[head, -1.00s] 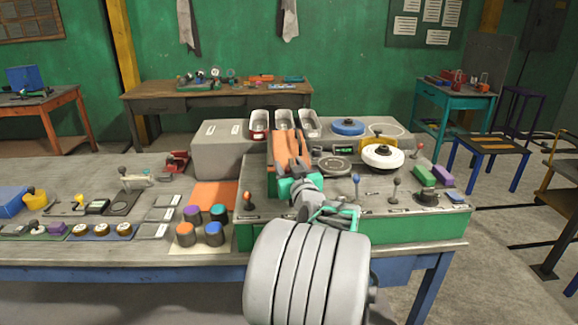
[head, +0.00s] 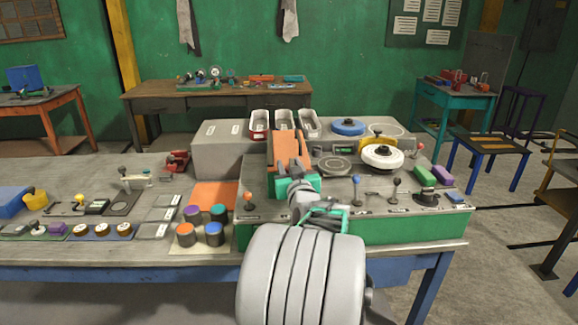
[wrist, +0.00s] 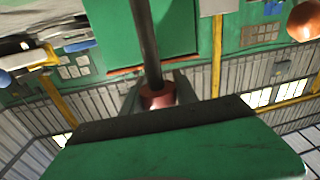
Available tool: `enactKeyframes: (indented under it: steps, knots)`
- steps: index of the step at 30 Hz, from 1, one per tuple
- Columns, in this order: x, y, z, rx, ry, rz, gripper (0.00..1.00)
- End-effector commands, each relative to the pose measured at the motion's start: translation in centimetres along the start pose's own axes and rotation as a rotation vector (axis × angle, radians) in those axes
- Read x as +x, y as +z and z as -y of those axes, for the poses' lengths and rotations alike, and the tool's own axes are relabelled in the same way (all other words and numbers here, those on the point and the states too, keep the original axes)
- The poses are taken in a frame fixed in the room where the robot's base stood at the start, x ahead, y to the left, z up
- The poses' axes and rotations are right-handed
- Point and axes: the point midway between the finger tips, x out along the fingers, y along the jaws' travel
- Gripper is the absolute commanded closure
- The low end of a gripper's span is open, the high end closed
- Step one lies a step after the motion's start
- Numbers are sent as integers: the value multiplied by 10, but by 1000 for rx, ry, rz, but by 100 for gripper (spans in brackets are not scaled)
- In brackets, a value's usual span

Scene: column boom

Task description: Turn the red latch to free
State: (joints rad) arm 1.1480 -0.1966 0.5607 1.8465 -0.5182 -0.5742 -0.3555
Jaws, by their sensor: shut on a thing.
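My gripper (head: 291,170) reaches over the green-sided console (head: 410,229) in the head view, its fingers pointing away from the camera. In the wrist view my gripper (wrist: 156,94) is shut on a dark rod (wrist: 145,40) with a reddish cap (wrist: 157,96). The cap sits between the two fingers. My gripper hides this part in the head view, and I cannot tell for sure that it is the red latch. A small red device (head: 177,161) stands on the bench to the left, apart from my gripper.
An orange-knobbed lever (head: 249,199) stands left of my gripper. A blue-knobbed lever (head: 357,183) and a dark-knobbed lever (head: 397,185) stand to its right. An orange panel (head: 284,144) is just behind it. Several coloured cylinders (head: 214,232) stand at the left front.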

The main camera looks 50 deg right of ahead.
Motion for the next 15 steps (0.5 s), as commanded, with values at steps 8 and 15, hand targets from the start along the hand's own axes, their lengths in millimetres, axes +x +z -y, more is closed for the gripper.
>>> enactKeyframes:
  steps: [8,15]
  knots:
    - [0,0,1,-1,174,6,100]
    - [0,9,-3,1,393,17,100]
